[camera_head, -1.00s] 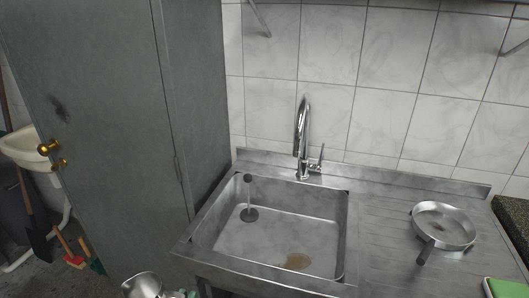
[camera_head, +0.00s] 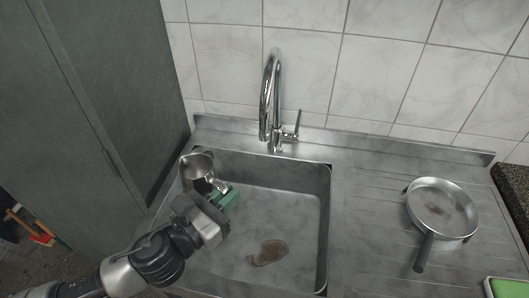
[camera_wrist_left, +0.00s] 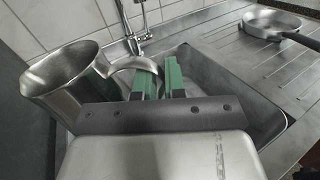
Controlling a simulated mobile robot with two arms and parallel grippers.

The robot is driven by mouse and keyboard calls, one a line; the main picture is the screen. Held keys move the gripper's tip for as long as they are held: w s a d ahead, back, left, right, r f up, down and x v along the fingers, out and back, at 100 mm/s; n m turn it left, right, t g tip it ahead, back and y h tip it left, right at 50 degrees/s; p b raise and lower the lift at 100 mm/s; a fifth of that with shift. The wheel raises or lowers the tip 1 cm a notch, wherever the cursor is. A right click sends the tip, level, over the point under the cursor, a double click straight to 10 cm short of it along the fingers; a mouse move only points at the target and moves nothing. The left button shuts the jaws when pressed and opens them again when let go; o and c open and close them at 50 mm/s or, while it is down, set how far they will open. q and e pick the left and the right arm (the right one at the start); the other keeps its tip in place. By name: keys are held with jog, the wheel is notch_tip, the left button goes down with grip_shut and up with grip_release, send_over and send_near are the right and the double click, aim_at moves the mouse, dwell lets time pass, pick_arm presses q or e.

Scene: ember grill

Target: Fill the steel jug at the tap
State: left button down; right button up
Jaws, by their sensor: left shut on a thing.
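The steel jug (camera_head: 198,167) is upright over the left back part of the sink basin (camera_head: 297,216). My left gripper (camera_head: 226,193) is shut on the jug's handle with its green fingers. In the left wrist view the jug (camera_wrist_left: 66,80) stands left of the green fingers (camera_wrist_left: 157,80), its handle running between them. The chrome tap (camera_head: 268,98) rises behind the basin, to the right of the jug, with its spout pointing down. The tap's lever (camera_head: 297,127) is on its right side. I cannot see inside the jug fully. My right gripper is not in view.
A frying pan (camera_head: 442,208) sits on the ribbed drainboard (camera_head: 367,211) at the right. A tall grey cabinet (camera_head: 79,95) stands close on the left. A green board (camera_head: 506,288) lies at the lower right.

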pick_arm(q)
jog(key=d+r+m+g+h+p, duration=0.15)
jog(key=d+m+g+h, duration=0.35)
jog(key=m+g, duration=0.55)
jog(key=w+a+f+m+g+h, duration=0.1)
jog(key=w+a+f+m+g, duration=0.1)
jog(key=a+f+g, duration=0.2)
jog(key=a+g, duration=0.1)
jog(key=g, duration=0.2)
jog(key=shift+f, duration=0.2)
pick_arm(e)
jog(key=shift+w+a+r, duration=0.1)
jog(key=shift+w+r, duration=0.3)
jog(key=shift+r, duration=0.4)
pick_arm(q)
jog(key=shift+a, duration=0.1)
